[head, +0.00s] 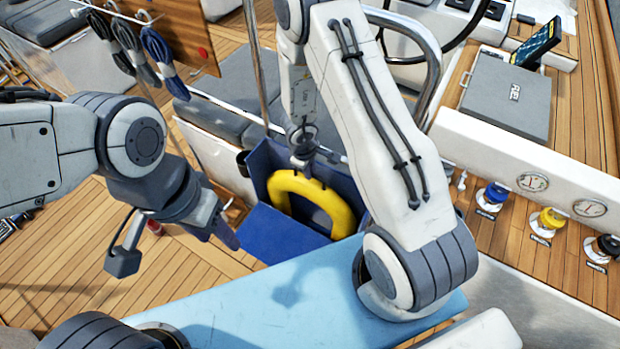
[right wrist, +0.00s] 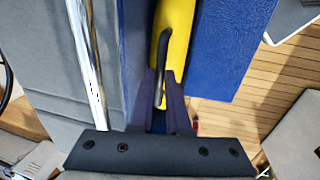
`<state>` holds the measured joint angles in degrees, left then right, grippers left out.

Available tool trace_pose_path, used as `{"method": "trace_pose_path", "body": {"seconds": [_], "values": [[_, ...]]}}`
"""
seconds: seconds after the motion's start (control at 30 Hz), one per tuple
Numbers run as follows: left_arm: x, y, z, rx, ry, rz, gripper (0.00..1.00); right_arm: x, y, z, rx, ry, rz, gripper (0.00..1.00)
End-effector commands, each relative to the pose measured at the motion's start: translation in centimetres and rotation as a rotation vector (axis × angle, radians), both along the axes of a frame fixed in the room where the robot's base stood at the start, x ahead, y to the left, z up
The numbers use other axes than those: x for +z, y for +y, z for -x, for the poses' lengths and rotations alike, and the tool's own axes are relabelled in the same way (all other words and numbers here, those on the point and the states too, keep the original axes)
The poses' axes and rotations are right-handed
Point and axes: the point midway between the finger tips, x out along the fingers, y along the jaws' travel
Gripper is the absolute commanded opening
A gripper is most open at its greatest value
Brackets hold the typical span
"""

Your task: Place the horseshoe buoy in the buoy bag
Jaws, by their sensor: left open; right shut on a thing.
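The yellow horseshoe buoy (head: 316,199) stands upright in the head view, with its lower part inside the blue buoy bag (head: 270,232). The bag's front flap hangs open toward me. My right gripper (head: 304,165) is above the buoy's top and is shut on its dark handle loop. In the right wrist view the buoy (right wrist: 176,45) lies between the bag's walls (right wrist: 236,50), and the handle is between the fingers of my right gripper (right wrist: 165,95). My left gripper (head: 228,240) is open and empty, to the left of the bag. The buoy's lower ends are hidden.
A chrome rail post (head: 258,70) stands just behind the bag, beside grey cushions (head: 225,85). Coiled ropes (head: 160,55) hang at upper left. A light blue surface (head: 290,295) lies in front of the bag. Wooden deck at left is mostly clear.

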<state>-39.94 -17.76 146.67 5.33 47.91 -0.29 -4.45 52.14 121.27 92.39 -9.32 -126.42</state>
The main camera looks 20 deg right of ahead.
Motion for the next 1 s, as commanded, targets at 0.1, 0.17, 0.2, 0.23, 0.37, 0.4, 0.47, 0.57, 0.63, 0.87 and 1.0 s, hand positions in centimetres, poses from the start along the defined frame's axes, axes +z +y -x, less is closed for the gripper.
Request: {"method": "trace_pose_path", "body": {"seconds": [0.1,0.17,0.2,0.23,0.37,0.4,0.47,0.57,0.63,0.87,1.0], "values": [[-1.88,0.01,0.01,0.002,0.000,0.000,0.50,-1.57,0.15,-0.16,0.003,-0.004,0.001,0.00],[-2.15,0.01,0.02,0.003,0.000,0.000,0.50,-1.76,0.19,-0.18,0.003,-0.004,0.001,0.00],[-2.22,0.01,0.01,0.004,0.000,0.000,0.50,-1.81,0.20,-0.20,0.003,-0.004,0.001,0.00],[-2.23,0.01,0.01,0.004,0.000,0.000,0.50,-1.80,0.21,-0.19,0.004,-0.004,0.001,0.00],[-2.09,0.00,0.01,0.004,0.000,0.000,0.50,-1.66,0.22,-0.18,0.004,-0.004,0.001,0.00],[-2.08,0.01,0.01,0.004,0.000,0.000,0.50,-1.65,0.21,-0.19,0.004,-0.004,0.001,0.00],[-2.07,0.01,0.01,0.004,0.000,0.000,0.50,-1.65,0.22,-0.18,0.004,-0.004,0.001,0.00],[-2.15,0.01,0.00,0.004,0.000,0.000,0.50,-1.81,0.21,-0.17,0.003,-0.002,0.001,0.00],[-2.21,0.00,0.00,0.004,0.000,0.000,0.50,-1.99,0.22,-0.09,0.003,0.000,0.000,0.22],[-2.19,0.00,0.00,0.004,0.000,0.000,0.50,-1.96,0.22,-0.08,0.003,0.000,0.000,0.45],[-2.15,0.01,0.00,0.004,0.000,0.000,0.50,-1.90,0.22,-0.09,0.003,-0.001,0.001,0.45]]}}
